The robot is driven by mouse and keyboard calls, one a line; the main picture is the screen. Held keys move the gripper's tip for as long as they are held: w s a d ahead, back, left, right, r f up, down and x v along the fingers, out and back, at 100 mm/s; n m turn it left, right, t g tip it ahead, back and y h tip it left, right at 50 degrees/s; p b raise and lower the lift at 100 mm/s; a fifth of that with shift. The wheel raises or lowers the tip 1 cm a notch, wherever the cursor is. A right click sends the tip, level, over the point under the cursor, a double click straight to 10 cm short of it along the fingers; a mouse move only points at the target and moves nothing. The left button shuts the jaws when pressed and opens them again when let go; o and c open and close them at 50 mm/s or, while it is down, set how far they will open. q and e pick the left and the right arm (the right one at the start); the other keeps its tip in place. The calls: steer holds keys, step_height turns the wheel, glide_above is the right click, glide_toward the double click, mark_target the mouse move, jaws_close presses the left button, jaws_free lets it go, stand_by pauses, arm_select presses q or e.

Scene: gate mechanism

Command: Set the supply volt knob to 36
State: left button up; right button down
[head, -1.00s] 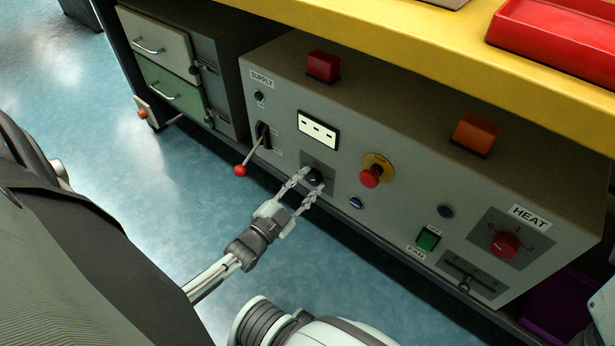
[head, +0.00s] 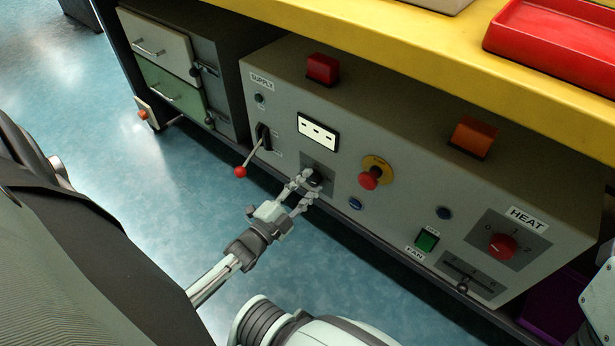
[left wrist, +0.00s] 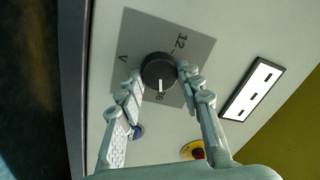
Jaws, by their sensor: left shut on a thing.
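The supply volt knob (head: 317,178) is a round black knob on a grey square plate, low on the grey control box's front. In the left wrist view the knob (left wrist: 158,68) has a white pointer mark turned toward the bottom of the picture, toward a partly hidden label ending in 6. The plate also carries "12" and "V". My left gripper (head: 308,186) has a fingertip on either side of the knob and is shut on it. The left wrist view shows both fingers (left wrist: 160,74) flanking the knob. My right gripper is not in view.
The control box (head: 400,170) also has a red-tipped lever (head: 240,172) left of the knob, a white panel with dashes (head: 318,131), a red stop button (head: 369,180) and a heat knob (head: 502,246). A yellow shelf edge (head: 420,70) overhangs it. Open floor lies in front.

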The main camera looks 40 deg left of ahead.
arm_select(q)
steer(key=o, duration=1.2)
steer(key=shift+c, duration=0.2)
steer(key=shift+s, duration=0.15)
steer(key=s, duration=1.1)
steer(key=shift+s+a+f, duration=0.3)
steer(key=shift+s+f, duration=0.05)
steer(key=shift+f, duration=0.05)
